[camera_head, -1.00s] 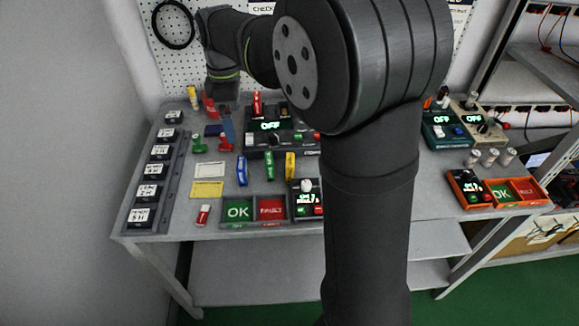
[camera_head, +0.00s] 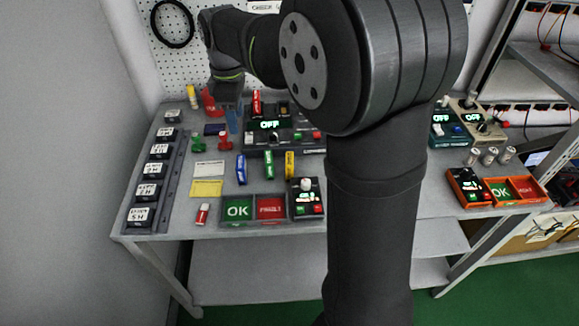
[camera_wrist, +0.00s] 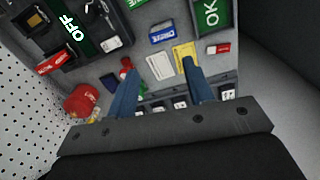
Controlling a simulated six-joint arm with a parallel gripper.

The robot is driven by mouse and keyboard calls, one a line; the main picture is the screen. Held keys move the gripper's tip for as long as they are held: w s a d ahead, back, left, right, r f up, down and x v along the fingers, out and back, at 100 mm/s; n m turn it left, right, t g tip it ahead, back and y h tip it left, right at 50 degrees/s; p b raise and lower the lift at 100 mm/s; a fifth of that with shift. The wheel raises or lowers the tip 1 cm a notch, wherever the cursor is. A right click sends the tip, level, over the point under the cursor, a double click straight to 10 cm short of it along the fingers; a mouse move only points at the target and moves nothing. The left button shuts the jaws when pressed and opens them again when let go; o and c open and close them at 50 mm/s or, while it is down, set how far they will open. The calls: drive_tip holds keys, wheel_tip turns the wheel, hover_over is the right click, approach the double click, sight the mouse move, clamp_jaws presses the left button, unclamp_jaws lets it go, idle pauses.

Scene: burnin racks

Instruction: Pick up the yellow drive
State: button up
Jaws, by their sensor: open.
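The yellow drive (camera_head: 290,164) stands upright on the bench, right of the green drive (camera_head: 269,165) and the blue drive (camera_head: 241,168). The yellow drive does not show in the wrist view, where the blue drive (camera_wrist: 162,32) and a bit of the green drive (camera_wrist: 134,3) do. My gripper (camera_wrist: 160,66) is open and empty, with blue fingers pointing down at the bench beside a white card and a yellow card. In the head view my gripper (camera_head: 232,120) is partly hidden, well to the left of and behind the yellow drive.
A dark unit reading OFF (camera_head: 285,138) with a red drive (camera_head: 256,103) stands behind the drives. OK and FAULT trays (camera_head: 238,220) lie in front. Red and green pieces (camera_head: 224,141) stand near my gripper. A row of labelled black boxes (camera_head: 146,191) lines the left edge.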

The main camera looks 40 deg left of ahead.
drive_tip(key=w+d+m+t+y, duration=0.1)
drive_tip(key=w+d+m, duration=0.2)
drive_tip(key=d+m, duration=0.4)
drive_tip(key=m+t+y, duration=0.2)
drive_tip(key=m, duration=0.9)
approach(289, 158)
drive_tip(key=x, duration=0.6)
drive_tip(key=shift+w+d+f, duration=0.15)
drive_tip(key=shift+d+f, duration=0.05)
drive_tip(key=shift+f, duration=0.05)
drive_tip(key=shift+x, duration=2.8)
drive_tip(key=shift+a+r, duration=0.1)
drive_tip(key=shift+a, duration=0.1)
drive_tip(key=shift+c, duration=0.5)
clamp_jaws()
